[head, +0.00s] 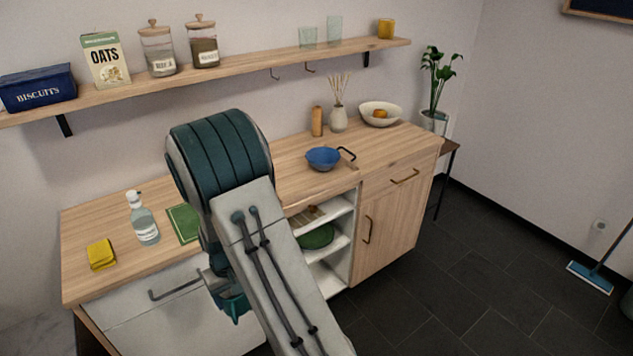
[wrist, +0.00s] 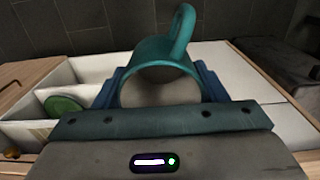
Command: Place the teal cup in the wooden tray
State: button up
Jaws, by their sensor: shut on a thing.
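The teal cup (wrist: 165,75) is between the two blue fingers of my gripper (wrist: 163,88) in the wrist view, with its handle pointing up in the picture. My gripper is shut on the cup. In the head view my arm hides most of the gripper, and a small teal part (head: 235,305) shows beside the front of the cabinet; I cannot tell whether it is cup or gripper. A brown wooden item (head: 304,216) lies on the upper open shelf, partly hidden by my arm; I cannot tell whether it is the wooden tray.
A green dish (head: 316,237) sits in the open shelves and also shows in the wrist view (wrist: 62,106). The wooden counter (head: 100,225) holds a spray bottle (head: 143,220), a yellow cloth (head: 101,255), a green board (head: 184,223) and a blue pan (head: 323,158). A drawer handle (head: 175,289) sticks out.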

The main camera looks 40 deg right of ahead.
aim_at(287, 183)
jog(key=k, duration=0.25)
jog(key=z, duration=1.85)
jog(key=i, duration=1.05)
jog(key=u, duration=0.7)
